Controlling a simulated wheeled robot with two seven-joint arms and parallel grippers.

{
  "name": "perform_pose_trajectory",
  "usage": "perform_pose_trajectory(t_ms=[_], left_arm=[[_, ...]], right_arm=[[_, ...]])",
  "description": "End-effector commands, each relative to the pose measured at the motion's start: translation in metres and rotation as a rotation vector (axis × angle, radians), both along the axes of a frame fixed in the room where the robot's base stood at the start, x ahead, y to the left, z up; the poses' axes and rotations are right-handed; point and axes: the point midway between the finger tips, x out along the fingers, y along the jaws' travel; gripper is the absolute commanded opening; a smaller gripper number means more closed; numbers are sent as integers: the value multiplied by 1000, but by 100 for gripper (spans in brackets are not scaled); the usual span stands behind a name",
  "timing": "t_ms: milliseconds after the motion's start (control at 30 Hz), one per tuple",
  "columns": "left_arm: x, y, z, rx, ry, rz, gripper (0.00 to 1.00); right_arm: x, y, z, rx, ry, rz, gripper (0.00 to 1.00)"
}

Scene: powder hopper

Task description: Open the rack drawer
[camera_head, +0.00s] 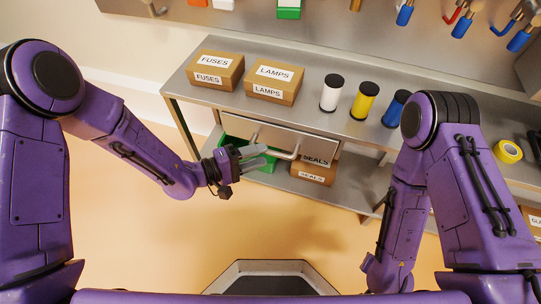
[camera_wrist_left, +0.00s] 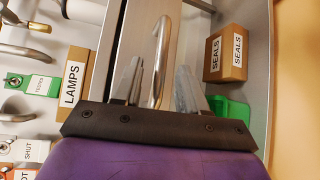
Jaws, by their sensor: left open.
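The rack drawer (camera_head: 315,143) is a grey metal front under the rack's top shelf, with a bar handle (camera_head: 296,152) on it. I cannot tell whether it stands slightly out. My left gripper (camera_head: 264,158) is open in front of the drawer, its fingers pointing at the handle. In the left wrist view, the curved handle (camera_wrist_left: 161,50) runs between the two spread fingers of the left gripper (camera_wrist_left: 160,88). Whether either finger touches it is unclear. My right arm hangs low at the right; its gripper is not visible.
The rack top (camera_head: 313,112) bears a FUSES box (camera_head: 217,70), a LAMPS box (camera_head: 273,82) and white, yellow and blue cylinders. The floor (camera_head: 190,240) in front is clear.

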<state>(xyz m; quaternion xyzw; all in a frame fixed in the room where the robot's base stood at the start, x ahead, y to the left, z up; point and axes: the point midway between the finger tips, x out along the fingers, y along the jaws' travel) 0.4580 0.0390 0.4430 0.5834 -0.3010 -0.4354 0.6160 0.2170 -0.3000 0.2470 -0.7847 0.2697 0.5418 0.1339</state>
Motion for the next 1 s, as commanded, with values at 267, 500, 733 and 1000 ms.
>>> perform_pose_trajectory(t_ms=[267, 500, 733, 1000], left_arm=[[18, -35, -7, 2, 0, 1, 42], [19, -38, -6, 1, 0, 2, 42], [19, -38, -6, 1, 0, 2, 0], [9, -43, -5, 0, 3, -17, 0]], right_arm=[[-1, 1, -13, 2, 2, -1, 0], [-1, 1, -13, 2, 2, -1, 0], [-1, 1, -13, 2, 2, -1, 0], [-1, 1, -7, 2, 2, -1, 0]])
